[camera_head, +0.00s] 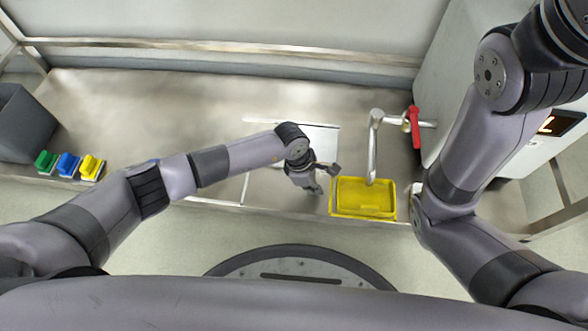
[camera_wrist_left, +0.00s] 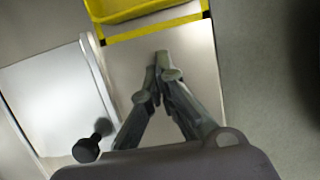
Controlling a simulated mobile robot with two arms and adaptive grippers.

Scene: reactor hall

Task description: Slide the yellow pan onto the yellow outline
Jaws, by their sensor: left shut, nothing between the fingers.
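The yellow pan (camera_head: 362,197) lies on the steel counter near its front edge, under the tap's spout. In the left wrist view, part of the pan (camera_wrist_left: 130,8) shows at the top. A yellow outline strip (camera_wrist_left: 155,28) with dark corner marks runs just below the pan's near edge, with a narrow grey gap between them. The rest of the outline is hidden or cut off. My left gripper (camera_head: 318,190) is just left of the pan, apart from it. In the wrist view its fingertips (camera_wrist_left: 163,66) meet, shut and empty. My right gripper is out of view.
A metal tap (camera_head: 372,150) with a red handle (camera_head: 414,127) stands behind the pan. A pale panel (camera_head: 322,138) lies behind my left wrist. Green, blue and yellow items (camera_head: 68,165) and a grey bin (camera_head: 22,125) are far left. The counter's middle left is clear.

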